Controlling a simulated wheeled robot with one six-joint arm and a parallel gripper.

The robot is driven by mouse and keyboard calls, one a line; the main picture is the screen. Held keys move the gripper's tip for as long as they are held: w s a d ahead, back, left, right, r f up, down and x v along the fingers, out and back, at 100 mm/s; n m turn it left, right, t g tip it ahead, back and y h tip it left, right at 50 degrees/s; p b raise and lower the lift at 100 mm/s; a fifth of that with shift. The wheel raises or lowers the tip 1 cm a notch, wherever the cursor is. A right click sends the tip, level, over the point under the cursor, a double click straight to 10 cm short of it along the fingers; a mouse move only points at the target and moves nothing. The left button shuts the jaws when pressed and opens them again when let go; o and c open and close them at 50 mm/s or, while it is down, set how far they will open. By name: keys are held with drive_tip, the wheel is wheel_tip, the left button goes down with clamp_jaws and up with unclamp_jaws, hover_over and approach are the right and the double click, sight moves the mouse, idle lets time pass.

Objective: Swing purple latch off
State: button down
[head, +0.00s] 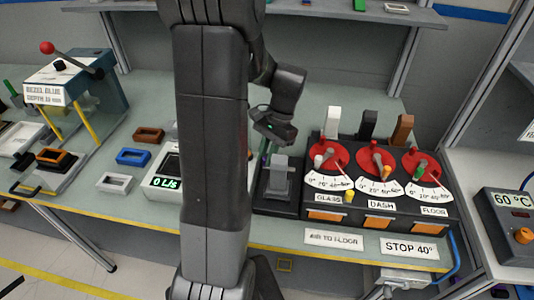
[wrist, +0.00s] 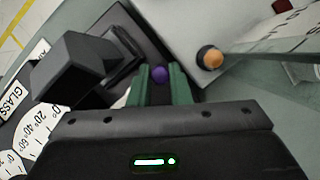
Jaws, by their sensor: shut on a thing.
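The purple latch shows in the wrist view as a small round purple knob (wrist: 160,73) between the two green fingers of my gripper (wrist: 159,80). My gripper is shut on this knob. In the head view my gripper (head: 268,146) points down at the grey fixture (head: 280,178) on a black base, left of the dial module. The rest of the latch is hidden by the fingers and the gripper body.
The dial module (head: 382,207) with red discs and upright levers stands close right of the fixture. In the wrist view an orange knob (wrist: 210,57) sits near my gripper.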

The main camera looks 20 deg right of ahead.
drive_tip(key=c, duration=1.3)
unclamp_jaws()
drive_tip(key=shift+c, duration=0.2)
drive_tip(key=v, duration=1.3)
drive_tip(key=shift+d+r+b, duration=0.2)
drive_tip(key=shift+r+b, duration=0.1)
drive_tip(key=shift+r, duration=0.05)
drive_tip(key=x, duration=1.3)
drive_tip(key=shift+a+f+p, duration=0.2)
drive_tip(key=shift+f+p, duration=0.1)
drive_tip(key=shift+f, duration=0.05)
